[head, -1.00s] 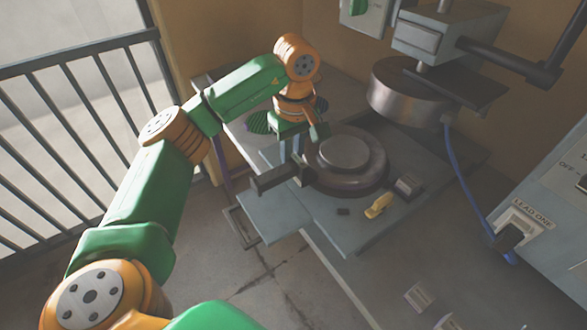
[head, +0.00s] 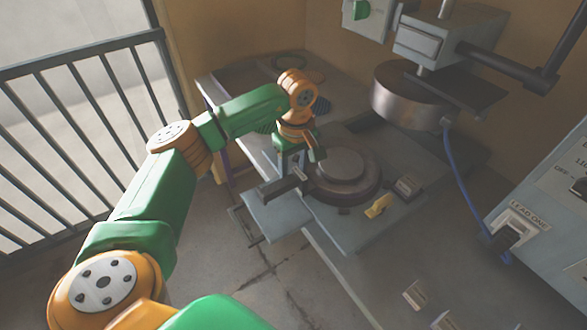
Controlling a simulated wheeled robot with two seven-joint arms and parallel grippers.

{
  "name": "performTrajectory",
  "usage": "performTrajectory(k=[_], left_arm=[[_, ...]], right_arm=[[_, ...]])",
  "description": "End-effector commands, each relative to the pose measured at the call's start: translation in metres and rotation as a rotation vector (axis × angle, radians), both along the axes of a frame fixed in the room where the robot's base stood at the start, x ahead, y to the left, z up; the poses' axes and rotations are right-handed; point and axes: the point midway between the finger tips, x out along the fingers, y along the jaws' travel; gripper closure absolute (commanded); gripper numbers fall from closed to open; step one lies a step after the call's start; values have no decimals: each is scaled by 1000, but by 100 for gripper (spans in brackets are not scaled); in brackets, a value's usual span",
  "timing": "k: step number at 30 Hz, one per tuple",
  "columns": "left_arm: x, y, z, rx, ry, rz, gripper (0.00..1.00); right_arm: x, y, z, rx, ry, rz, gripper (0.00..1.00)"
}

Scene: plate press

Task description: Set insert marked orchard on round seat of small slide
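The small slide is a grey plate (head: 278,219) on the bench, with a dark bar-like handle (head: 277,188) at its left. Its round seat (head: 343,169) is a stepped dark ring with a paler disc in the middle. My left gripper (head: 291,168) points down just left of the seat, close to the handle. I cannot tell whether it touches the handle or whether its fingers are open. A hatched bluish piece (head: 266,127) shows partly behind my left wrist. No orchard mark is readable, so I cannot identify the insert. My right gripper is out of view.
A press head (head: 408,98) hangs behind and right of the seat. A yellow piece (head: 377,207) and a small grey block (head: 407,187) sit on the slide's right side. A blue cable (head: 455,175) runs to a control box (head: 550,190). A railing (head: 80,55) stands left.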

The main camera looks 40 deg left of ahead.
Motion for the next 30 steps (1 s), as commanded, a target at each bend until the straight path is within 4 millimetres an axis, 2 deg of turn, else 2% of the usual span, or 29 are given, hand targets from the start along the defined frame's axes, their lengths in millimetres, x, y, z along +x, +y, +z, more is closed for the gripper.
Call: performTrajectory(k=[5, 8, 13, 19, 24, 30], left_arm=[[1, 0, 6, -1, -2, 0, 50], [1, -1, 20, -2, -5, 1, 50], [0, -4, 61, -1, -7, 0, 50], [-2, -6, 111, 1, -4, 0, 50], [-3, -7, 123, 0, -1, 0, 50], [-3, -7, 122, 0, 0, 0, 50]], right_arm=[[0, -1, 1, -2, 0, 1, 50], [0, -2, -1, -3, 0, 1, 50], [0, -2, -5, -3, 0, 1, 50], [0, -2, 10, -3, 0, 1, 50], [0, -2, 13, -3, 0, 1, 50], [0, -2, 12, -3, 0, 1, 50]])
